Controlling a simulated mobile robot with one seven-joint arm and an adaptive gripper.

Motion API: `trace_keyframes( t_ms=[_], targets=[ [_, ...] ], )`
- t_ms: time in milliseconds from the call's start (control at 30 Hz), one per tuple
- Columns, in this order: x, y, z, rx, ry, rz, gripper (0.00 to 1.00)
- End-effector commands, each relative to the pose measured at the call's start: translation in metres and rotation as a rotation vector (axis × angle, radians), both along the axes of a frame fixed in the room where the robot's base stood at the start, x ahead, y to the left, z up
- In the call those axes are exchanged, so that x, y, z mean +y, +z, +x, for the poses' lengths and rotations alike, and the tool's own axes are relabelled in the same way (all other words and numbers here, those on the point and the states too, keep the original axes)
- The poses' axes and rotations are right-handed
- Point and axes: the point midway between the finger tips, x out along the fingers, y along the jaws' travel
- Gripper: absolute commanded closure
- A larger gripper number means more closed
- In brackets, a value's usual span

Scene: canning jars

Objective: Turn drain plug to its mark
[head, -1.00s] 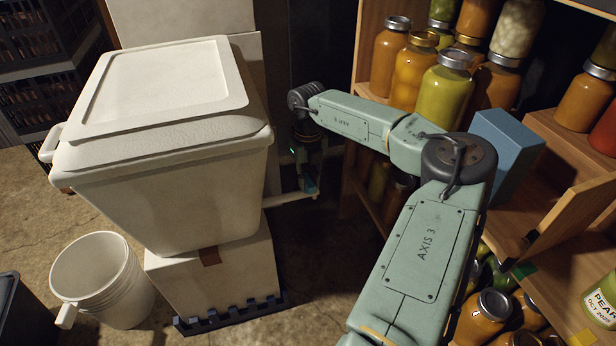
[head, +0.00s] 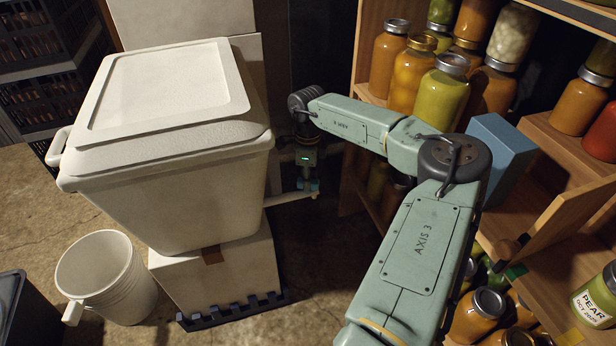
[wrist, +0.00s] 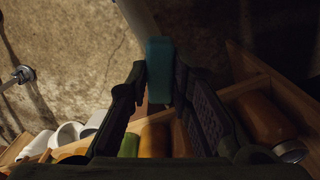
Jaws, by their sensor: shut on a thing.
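A large white lidded cooler (head: 170,190) has a pale drain pipe (head: 283,200) sticking out low on its right side. A small teal piece, which looks like the drain plug (head: 314,186), is at the pipe's outer end. My gripper (head: 307,180) hangs down at that end. In the wrist view the teal plug (wrist: 158,58) sits between the fingertips of my gripper (wrist: 159,75), with the pale pipe (wrist: 137,18) running up from it. The fingers are shut on the plug. I cannot make out the mark in either view.
The cooler stands on a white box (head: 215,275). A white bucket (head: 105,275) is on the floor at left. A wooden shelf (head: 362,60) with several jars stands close on the right, with a blue box (head: 500,150). The floor around the pipe is dark.

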Motion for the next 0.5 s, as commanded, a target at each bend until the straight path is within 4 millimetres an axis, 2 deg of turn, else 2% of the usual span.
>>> trace_keyframes(
  t_ms=[200, 500],
  targets=[
    [0.0011, 0.0009, 0.0001, 0.000, 0.189, 0.002, 1.00],
    [0.0012, 0.0005, 0.0000, 0.000, 0.380, 0.003, 1.00]
  ],
)
